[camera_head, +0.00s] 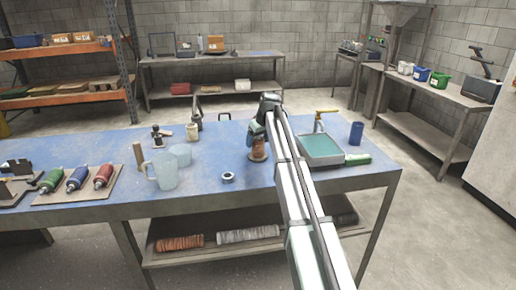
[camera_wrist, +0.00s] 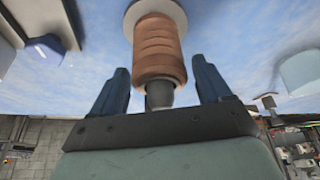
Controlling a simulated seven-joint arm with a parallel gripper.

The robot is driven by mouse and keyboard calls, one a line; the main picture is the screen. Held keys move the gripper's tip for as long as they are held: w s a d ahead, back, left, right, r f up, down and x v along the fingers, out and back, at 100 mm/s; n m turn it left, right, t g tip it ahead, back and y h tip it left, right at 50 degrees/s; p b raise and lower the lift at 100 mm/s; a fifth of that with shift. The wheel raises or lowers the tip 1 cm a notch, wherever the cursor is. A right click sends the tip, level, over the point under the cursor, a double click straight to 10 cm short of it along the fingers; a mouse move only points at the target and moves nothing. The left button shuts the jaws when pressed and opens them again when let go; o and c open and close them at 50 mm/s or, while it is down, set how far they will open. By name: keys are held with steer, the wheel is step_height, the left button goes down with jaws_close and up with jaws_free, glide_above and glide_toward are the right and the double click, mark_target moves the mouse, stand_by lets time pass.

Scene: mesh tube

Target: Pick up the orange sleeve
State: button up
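An orange-brown ribbed sleeve (camera_head: 258,152) stands upright on the blue table (camera_head: 110,205), partly hidden by my arm. In the wrist view the sleeve (camera_wrist: 160,45) sits around a grey post (camera_wrist: 160,95) with a pale round base (camera_wrist: 150,10). My gripper (camera_head: 255,133) is at the sleeve from above. In the wrist view its two dark blue fingers (camera_wrist: 158,72) are spread, one on each side of the sleeve's near end. A narrow gap seems to show on each side; contact cannot be told for sure.
A green-topped tray (camera_head: 320,149) and a blue cup (camera_head: 356,133) stand to the right. A metal nut (camera_head: 228,178), a clear pitcher (camera_head: 163,170) and a pale cup (camera_head: 181,154) are to the left. An orange roll (camera_head: 180,243) lies on the lower shelf.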

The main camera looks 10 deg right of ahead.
steer(key=c, duration=0.9)
